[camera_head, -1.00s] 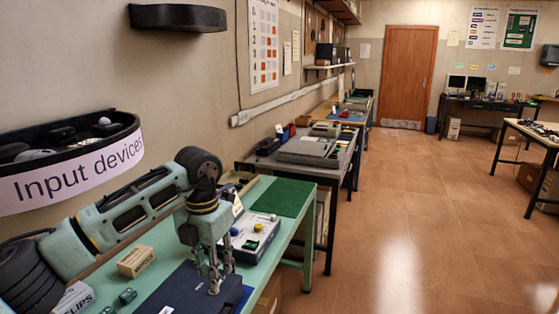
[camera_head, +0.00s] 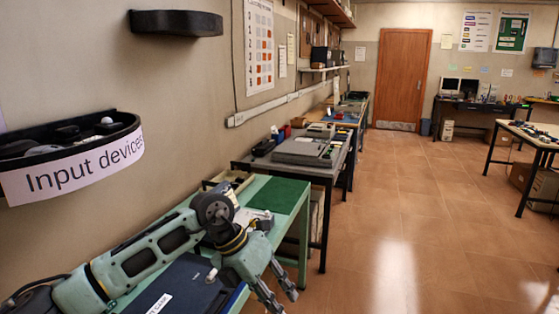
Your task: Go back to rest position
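My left arm comes in from the lower left over the green table (camera_head: 286,222). My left gripper (camera_head: 283,301) hangs past the table's right edge, pointing down and to the right. Its fingers are spread apart, with nothing seen between them; the tips reach close to the bottom of the picture. A dark blue case (camera_head: 178,290) with a white label lies on the table under my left arm. My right gripper is not in the picture.
A black wall shelf labelled "Input devices" (camera_head: 75,168) is at the left, above my arm. A grey table (camera_head: 328,172) with equipment stands beyond the green one. Open tiled floor (camera_head: 420,220) lies to the right. A wooden door (camera_head: 403,78) is at the back.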

